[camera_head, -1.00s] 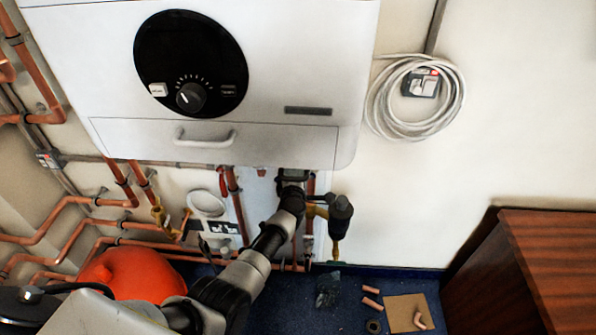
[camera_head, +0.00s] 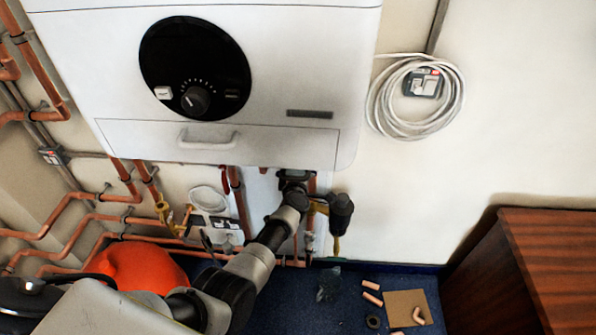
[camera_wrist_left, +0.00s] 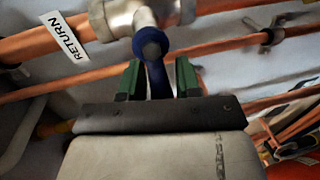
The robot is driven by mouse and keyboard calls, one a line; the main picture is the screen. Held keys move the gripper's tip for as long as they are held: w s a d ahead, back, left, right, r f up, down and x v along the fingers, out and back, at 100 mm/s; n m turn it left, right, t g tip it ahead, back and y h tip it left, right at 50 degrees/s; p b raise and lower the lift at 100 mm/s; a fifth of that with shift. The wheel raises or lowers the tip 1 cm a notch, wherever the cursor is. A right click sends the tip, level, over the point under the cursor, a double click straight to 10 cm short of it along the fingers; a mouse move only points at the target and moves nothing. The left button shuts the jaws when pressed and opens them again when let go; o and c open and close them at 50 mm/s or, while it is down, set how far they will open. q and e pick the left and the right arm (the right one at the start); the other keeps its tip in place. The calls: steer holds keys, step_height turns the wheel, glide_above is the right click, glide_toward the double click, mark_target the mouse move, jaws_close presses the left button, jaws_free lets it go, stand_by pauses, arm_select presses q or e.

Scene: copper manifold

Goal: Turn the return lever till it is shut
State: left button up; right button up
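In the left wrist view, the blue return lever (camera_wrist_left: 155,72) comes off a pale metal valve (camera_wrist_left: 130,14) on a copper pipe. It appears to point across the pipe, toward my gripper. A white "RETURN" tag (camera_wrist_left: 64,41) is on the pipe beside the valve. My left gripper (camera_wrist_left: 159,78) has its green fingers on either side of the lever, with visible gaps, so it looks open around it. In the head view my left gripper (camera_head: 294,180) is a dark shape just under the boiler's lower edge. The lever is not clear there. My right gripper is not in view.
The white boiler (camera_head: 320,145) hangs close above my left arm. Copper pipes (camera_head: 70,205) run at the left, and a dark fitting with brass parts (camera_head: 340,212) stands right of the gripper. An orange-red rounded object (camera_head: 145,268) lies below.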

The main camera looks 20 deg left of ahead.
arm_select(q)
steer(key=shift+o, duration=0.8)
steer(key=p+v, duration=0.7)
steer(key=v, duration=0.4)
